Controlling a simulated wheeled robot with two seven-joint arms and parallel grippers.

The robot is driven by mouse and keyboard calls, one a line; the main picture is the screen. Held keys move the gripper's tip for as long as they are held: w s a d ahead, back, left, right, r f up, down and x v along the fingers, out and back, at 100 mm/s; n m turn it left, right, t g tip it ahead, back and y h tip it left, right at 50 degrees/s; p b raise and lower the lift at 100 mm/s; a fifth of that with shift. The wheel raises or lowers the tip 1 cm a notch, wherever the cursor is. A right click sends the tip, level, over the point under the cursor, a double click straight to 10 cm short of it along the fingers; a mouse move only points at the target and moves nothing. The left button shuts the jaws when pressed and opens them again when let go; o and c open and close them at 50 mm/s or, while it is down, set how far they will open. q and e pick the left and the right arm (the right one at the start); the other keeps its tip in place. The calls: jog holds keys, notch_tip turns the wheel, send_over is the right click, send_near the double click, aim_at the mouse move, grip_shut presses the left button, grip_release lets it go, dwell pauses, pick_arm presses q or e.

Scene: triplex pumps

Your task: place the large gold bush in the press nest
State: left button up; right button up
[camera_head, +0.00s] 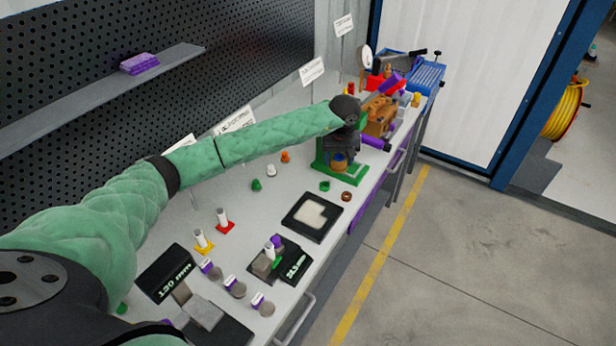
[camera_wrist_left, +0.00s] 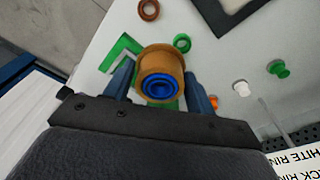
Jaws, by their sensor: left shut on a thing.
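The large gold bush (camera_head: 339,165) is between the fingers of my left gripper (camera_head: 340,158), which is shut on it. In the left wrist view the gold bush (camera_wrist_left: 161,63) sits between the blue fingers of the left gripper (camera_wrist_left: 160,85). Blue rings show inside its bore; I cannot tell whether they belong to the bush or lie beyond it. A green frame (camera_head: 322,172) is around and below the gripper and also shows behind the bush in the left wrist view (camera_wrist_left: 122,46). The press nest cannot be made out clearly, so contact with the bush is unclear. My right gripper is out of view.
A green ring (camera_head: 324,186) and a brown ring (camera_head: 347,196) lie in front of the green frame. Green (camera_head: 257,185), white (camera_head: 271,171) and orange (camera_head: 285,157) small pieces stand to the left. A black-framed tray (camera_head: 299,222) is nearer. A purple cylinder (camera_head: 375,143) is close on the right.

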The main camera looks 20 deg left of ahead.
pick_arm(q)
jog(key=p, duration=0.1)
send_over(308, 180)
jog(key=f, duration=0.6)
jog(key=shift+s+d+f, duration=0.1)
jog(key=shift+s+d, duration=0.1)
jog(key=shift+s, duration=0.05)
jog(key=shift+f, duration=1.95)
jog(key=shift+a+f, duration=0.1)
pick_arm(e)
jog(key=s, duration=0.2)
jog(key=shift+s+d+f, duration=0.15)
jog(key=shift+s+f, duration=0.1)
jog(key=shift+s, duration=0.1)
pick_arm(q)
jog(key=shift+f, duration=0.1)
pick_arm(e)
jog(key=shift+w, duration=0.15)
pick_arm(q)
jog(key=o, duration=1)
jog(key=shift+o, duration=0.3)
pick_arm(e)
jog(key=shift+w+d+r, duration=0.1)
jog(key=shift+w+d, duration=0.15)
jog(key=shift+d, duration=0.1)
